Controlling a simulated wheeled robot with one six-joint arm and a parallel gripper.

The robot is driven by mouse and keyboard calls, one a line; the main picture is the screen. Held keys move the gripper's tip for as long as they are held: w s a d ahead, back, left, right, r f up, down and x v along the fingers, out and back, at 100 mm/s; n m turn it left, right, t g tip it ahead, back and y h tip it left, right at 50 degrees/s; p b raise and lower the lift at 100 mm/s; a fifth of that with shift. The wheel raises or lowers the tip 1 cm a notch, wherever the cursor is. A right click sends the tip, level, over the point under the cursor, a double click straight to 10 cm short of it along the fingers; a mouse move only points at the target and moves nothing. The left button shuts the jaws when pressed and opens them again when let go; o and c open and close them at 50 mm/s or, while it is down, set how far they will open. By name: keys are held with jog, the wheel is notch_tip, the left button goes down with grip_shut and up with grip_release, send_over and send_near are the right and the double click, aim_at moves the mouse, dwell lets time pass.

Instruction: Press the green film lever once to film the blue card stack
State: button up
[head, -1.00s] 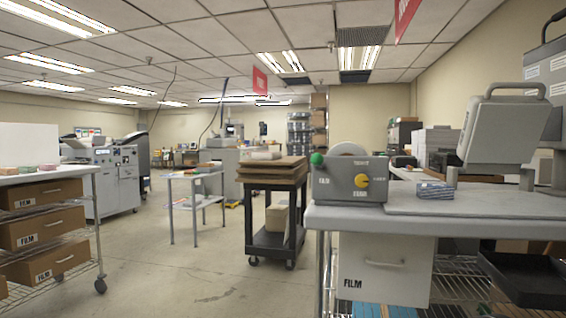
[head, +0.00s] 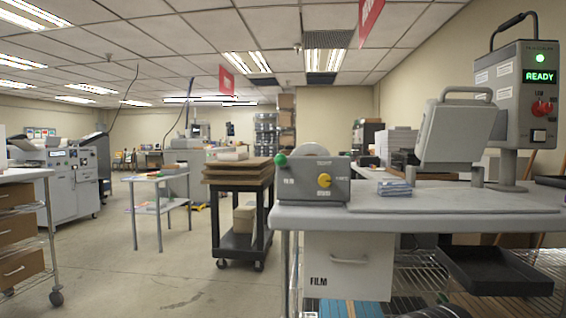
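The green film lever knob (head: 281,160) sits at the upper left edge of a grey film unit (head: 300,187) on the left end of the worktable. A grey press with a handle (head: 456,132) stands raised behind and right of the stack. My gripper is not in view.
A control panel (head: 527,95) at the right shows a green light and "READY". A black tray (head: 494,270) is below the table edge, beside a drawer marked FILM (head: 347,268). A black cart with boards (head: 239,208) and a small table (head: 158,178) stand left. Floor between them is open.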

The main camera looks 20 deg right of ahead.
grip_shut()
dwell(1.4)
